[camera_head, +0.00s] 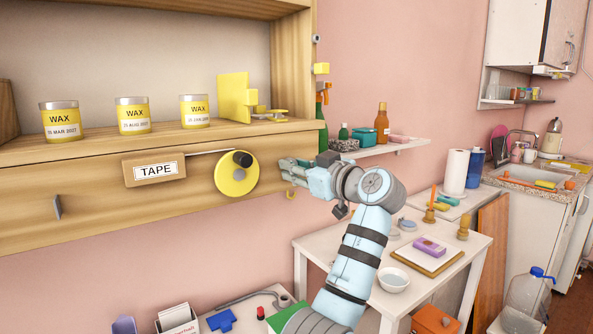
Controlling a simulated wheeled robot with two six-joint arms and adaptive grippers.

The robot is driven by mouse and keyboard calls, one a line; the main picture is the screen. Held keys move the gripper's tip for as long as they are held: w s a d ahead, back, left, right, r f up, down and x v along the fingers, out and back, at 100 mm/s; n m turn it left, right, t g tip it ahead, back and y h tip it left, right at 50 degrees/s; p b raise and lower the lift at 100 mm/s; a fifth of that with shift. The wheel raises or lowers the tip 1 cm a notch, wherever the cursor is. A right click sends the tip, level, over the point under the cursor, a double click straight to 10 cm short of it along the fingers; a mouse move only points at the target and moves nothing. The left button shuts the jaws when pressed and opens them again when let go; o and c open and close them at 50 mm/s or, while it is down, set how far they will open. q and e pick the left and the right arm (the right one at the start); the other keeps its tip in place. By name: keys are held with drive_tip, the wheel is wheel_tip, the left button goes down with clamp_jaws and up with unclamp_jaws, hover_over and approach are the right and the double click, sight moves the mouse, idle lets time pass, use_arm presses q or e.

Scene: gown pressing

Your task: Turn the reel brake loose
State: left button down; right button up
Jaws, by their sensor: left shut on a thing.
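A yellow tape reel (233,180) with a black knob (243,158) is mounted on the wooden shelf front. My left gripper (287,171) is just right of the reel, at the right end of the shelf front. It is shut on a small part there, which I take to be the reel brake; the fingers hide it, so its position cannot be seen. My right gripper is not in view.
Wax jars (133,115) and a yellow stand (236,97) are on the shelf above. A wall shelf (382,148) with bottles is to the right. A white table (440,238) with a bowl (393,280) stands below.

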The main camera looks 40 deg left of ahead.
use_arm(q)
drive_tip(key=shift+n, duration=0.8)
drive_tip(key=c, duration=1.3)
unclamp_jaws()
drive_tip(key=shift+c, duration=0.2)
drive_tip(key=v, duration=1.2)
